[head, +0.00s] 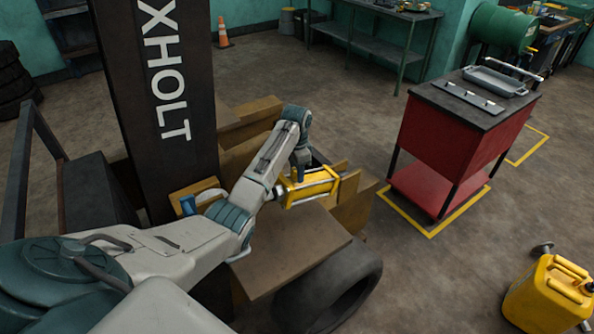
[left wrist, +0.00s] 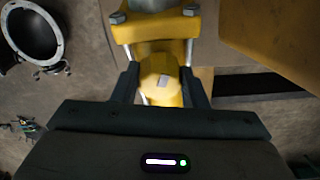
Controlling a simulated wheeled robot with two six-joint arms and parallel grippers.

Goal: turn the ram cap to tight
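The yellow ram (head: 312,187), with its tie rods, lies in the forklift's opened body in the head view. In the left wrist view its yellow end block (left wrist: 155,28) is at the top. The round yellow ram cap (left wrist: 158,74), with a small pale square mark, is below it. My left gripper (head: 300,168) reaches down onto the ram. In the left wrist view its two dark fingers (left wrist: 160,84) stand on either side of the cap and appear to press against it. The cap's far side is hidden. My right gripper is not in view.
The dark mast (head: 150,100) stands left of my arm. Yellow-brown forklift panels (head: 350,205) surround the ram closely. A black tyre (head: 345,290) is in front. A red tool cart (head: 450,135) and a yellow jerrycan (head: 550,300) are at right, with clear floor between.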

